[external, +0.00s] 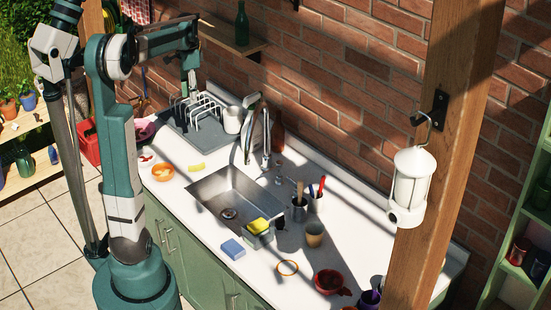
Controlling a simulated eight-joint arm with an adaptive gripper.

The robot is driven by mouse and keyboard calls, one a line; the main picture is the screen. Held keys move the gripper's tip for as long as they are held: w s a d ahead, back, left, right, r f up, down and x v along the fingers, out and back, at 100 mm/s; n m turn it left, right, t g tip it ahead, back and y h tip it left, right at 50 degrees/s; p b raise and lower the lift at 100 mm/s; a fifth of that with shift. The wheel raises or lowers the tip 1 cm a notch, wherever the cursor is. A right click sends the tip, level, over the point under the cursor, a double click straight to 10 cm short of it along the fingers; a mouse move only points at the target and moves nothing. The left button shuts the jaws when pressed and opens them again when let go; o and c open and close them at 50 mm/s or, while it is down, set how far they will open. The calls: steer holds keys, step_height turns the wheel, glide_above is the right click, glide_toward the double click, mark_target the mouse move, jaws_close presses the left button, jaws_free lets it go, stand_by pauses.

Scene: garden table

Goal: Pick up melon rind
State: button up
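A small yellow, slightly curved strip (195,167) lies flat on the white counter, left of the sink; it may be the melon rind. A small red and white piece (146,158) lies further left, too small to identify. My gripper (188,90) points down at the back left, in front of the brick wall and by the grey dish rack (206,125) in the picture. It appears above and apart from both pieces. Its fingers are small and dark, so I cannot tell whether they are open or hold anything.
An orange bowl (162,171) sits left of the yellow strip. The sink (235,197) with its tall faucet (266,135) is to the right. A yellow sponge (258,225), blue sponge (232,249) and several cups stand nearby. Counter around the strip is clear.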

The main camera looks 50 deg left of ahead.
glide_above(198, 164)
steer(key=f, duration=2.7)
steer(key=shift+s+d, duration=0.1)
steer(key=shift+d, duration=0.15)
steer(key=shift+f, duration=1.25)
steer(key=shift+f, duration=0.15)
steer(key=shift+a+f, duration=0.15)
steer(key=shift+f, duration=2.3)
steer(key=c, duration=0.9)
